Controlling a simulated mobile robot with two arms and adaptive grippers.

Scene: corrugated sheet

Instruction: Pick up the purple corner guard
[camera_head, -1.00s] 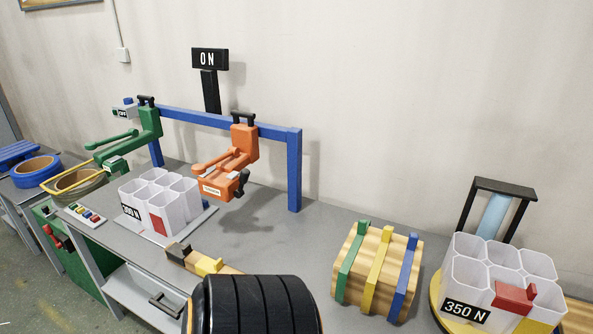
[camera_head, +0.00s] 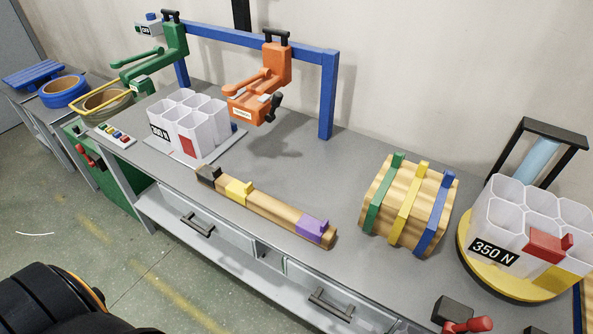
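A yellow corner guard (camera_head: 238,190) and a dark one (camera_head: 208,176) sit toward the bar's left end. Nothing covers the purple guard. A dark rounded part with an orange edge, likely of my own body, shows at the lower left, well away from the bar. I see no fingers of either gripper.
A wooden block stack with green, yellow and blue strips (camera_head: 405,205) stands right of the bar. White cell sheets stand at left (camera_head: 190,125) and right (camera_head: 520,225). An orange tool (camera_head: 262,85) hangs from the blue frame (camera_head: 327,95). Grey tabletop (camera_head: 310,175) is clear behind the bar.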

